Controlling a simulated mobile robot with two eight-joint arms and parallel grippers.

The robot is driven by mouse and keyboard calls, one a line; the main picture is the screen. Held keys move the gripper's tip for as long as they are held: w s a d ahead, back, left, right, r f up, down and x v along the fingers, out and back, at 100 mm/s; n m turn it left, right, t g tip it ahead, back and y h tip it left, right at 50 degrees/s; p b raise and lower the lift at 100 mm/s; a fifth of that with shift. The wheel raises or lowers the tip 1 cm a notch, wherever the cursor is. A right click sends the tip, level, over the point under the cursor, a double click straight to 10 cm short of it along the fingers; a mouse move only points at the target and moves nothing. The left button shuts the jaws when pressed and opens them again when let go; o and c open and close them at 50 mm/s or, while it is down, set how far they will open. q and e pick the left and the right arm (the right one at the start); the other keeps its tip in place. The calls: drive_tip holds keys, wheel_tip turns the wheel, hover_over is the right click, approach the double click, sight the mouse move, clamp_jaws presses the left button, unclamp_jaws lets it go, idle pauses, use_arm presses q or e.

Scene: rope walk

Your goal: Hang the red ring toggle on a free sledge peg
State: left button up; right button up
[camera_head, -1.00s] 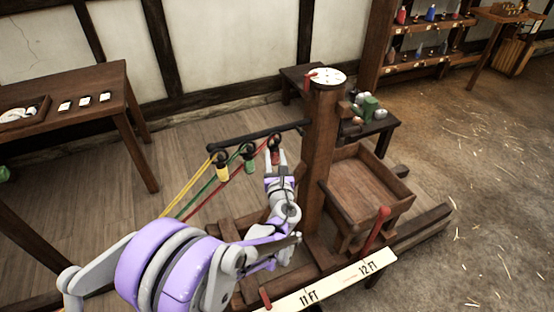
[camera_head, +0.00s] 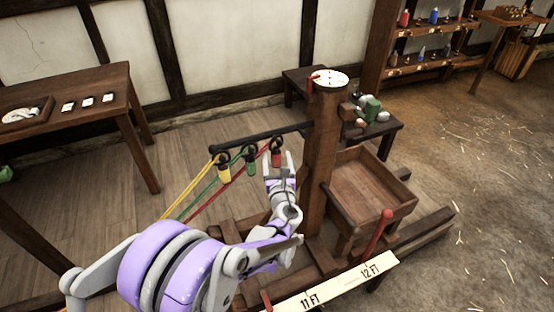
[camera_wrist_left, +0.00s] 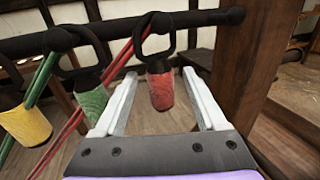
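The red ring toggle (camera_head: 276,156) hangs by its dark ring from the black bar of the sledge (camera_head: 262,134), nearest the post. It also shows in the left wrist view (camera_wrist_left: 160,84), hanging between the two fingers with gaps on both sides. My left gripper (camera_head: 279,168) is open just below and around the red toggle, and its fingers (camera_wrist_left: 158,98) do not touch it. A green toggle (camera_head: 251,164) and a yellow toggle (camera_head: 223,172) hang on the same bar to the left, with green and yellow ropes. A red rope runs to the red toggle. My right gripper is not in view.
A wooden post (camera_head: 322,160) with a white round top (camera_head: 328,79) stands close to the right of my left gripper. A wooden bin (camera_head: 372,190) and a red lever (camera_head: 377,232) are further right. A side table (camera_head: 70,90) stands at the left.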

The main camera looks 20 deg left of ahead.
use_arm(q)
drive_tip(key=v, duration=1.1)
drive_tip(key=s+a+r+n+g+h+p, duration=0.1)
drive_tip(key=s+a+n+g+p, duration=0.15)
drive_tip(key=s+n, duration=0.45)
drive_tip(key=s+a+n+g+h+p, duration=0.15)
drive_tip(key=s+n+g, duration=0.25)
drive_tip(key=n, duration=0.5)
drive_tip(key=s+d+n+g+h+p, duration=0.3)
drive_tip(key=s+d+n+h+p, duration=0.2)
drive_tip(key=s+d+n, duration=0.4)
drive_tip(key=s+n+h, duration=0.1)
drive_tip(key=s+n, duration=0.2)
drive_tip(key=n, duration=0.2)
drive_tip(key=shift+s+r+g, duration=0.25)
drive_tip(key=shift+s+g, duration=0.1)
drive_tip(key=shift+h, duration=0.25)
idle(0.7)
